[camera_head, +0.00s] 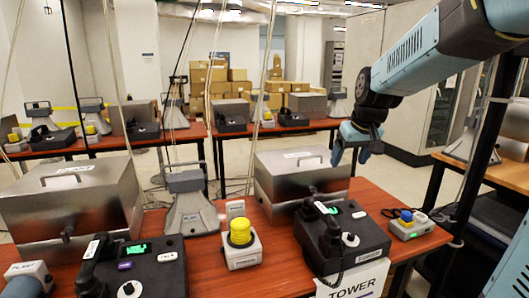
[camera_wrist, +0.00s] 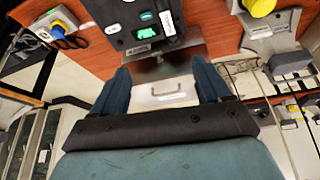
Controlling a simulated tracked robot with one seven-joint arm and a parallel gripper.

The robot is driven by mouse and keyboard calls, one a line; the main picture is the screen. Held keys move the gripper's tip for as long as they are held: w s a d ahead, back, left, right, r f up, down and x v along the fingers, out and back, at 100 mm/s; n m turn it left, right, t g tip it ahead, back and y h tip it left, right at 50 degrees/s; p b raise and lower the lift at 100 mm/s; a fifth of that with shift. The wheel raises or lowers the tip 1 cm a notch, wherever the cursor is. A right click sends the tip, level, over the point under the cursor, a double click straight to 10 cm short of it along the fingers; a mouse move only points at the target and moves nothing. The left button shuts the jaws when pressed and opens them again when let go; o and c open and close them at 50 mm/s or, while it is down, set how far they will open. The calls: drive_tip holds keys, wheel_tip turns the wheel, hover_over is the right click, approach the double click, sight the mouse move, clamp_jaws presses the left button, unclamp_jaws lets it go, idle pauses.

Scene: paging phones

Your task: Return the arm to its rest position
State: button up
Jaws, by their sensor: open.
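My arm (camera_head: 440,45) reaches in from the upper right in the head view.
The front table (camera_head: 200,220) holds a second black phone (camera_head: 132,265), a yellow button box (camera_head: 241,243), a grey stand (camera_head: 190,205), another steel box (camera_head: 70,205) and a blue-button box (camera_head: 408,222). A dark post (camera_head: 480,150) stands at the right. Cords hang over the table.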

drive_tip(key=s+m, duration=0.2)
drive_tip(key=s, duration=2.1)
drive_tip(key=shift+d+t+h, duration=0.3)
drive_tip(key=shift+d+t, duration=0.05)
drive_tip(key=shift+t, duration=0.05)
